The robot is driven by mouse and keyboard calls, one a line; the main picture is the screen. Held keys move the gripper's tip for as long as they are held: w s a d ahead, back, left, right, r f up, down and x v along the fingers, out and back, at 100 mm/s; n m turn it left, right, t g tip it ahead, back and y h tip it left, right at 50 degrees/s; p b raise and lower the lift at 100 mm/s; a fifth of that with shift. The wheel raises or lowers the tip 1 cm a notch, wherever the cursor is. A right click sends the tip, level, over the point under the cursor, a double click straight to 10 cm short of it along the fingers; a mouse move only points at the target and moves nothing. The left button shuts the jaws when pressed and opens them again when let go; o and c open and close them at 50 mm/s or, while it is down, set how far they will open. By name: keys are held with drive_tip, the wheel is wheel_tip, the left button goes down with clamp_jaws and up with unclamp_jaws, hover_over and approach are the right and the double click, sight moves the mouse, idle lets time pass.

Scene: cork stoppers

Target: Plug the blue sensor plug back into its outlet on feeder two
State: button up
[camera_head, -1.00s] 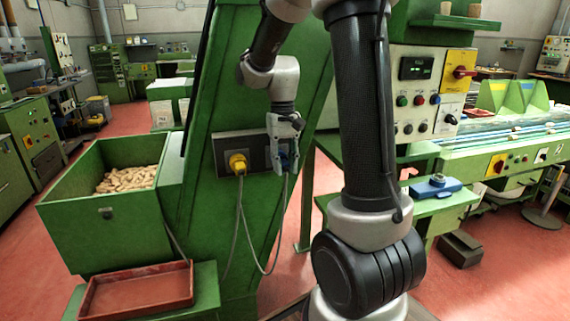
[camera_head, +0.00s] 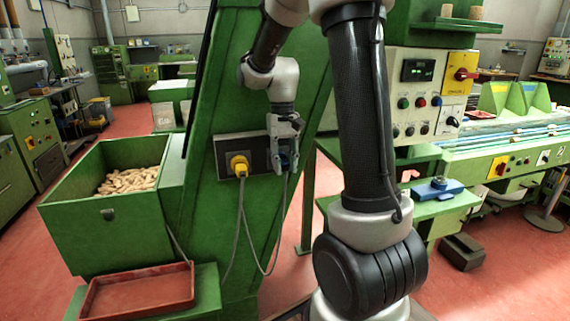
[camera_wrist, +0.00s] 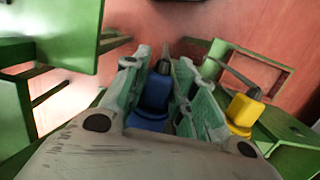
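The blue sensor plug (camera_wrist: 153,98) is between the two green-padded fingers of my gripper (camera_wrist: 160,90) in the wrist view, with the pads close against its sides. In the head view my gripper (camera_head: 285,150) points down in front of the right part of the dark outlet plate (camera_head: 225,155) on the green sloping feeder (camera_head: 225,90). Only a bit of the blue plug (camera_head: 286,160) shows there. The outlet behind it is hidden, so I cannot tell how far in the plug sits. A yellow plug (camera_head: 239,165) sits in the left outlet and also shows in the wrist view (camera_wrist: 241,112).
Grey cables (camera_head: 240,220) hang in a loop below the plugs. A green hopper of corks (camera_head: 105,235) and a red tray (camera_head: 140,292) stand at left. A control panel (camera_head: 425,95) and a small green shelf holding a blue device (camera_head: 438,188) are at right.

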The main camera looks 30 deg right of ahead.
drive_tip(key=o, duration=0.4)
drive_tip(key=r, duration=0.4)
drive_tip(key=w+r, duration=0.1)
drive_tip(key=r, duration=0.7)
drive_tip(key=shift+w+d, duration=0.25)
drive_tip(key=shift+w, duration=0.05)
drive_tip(key=shift+f, duration=0.1)
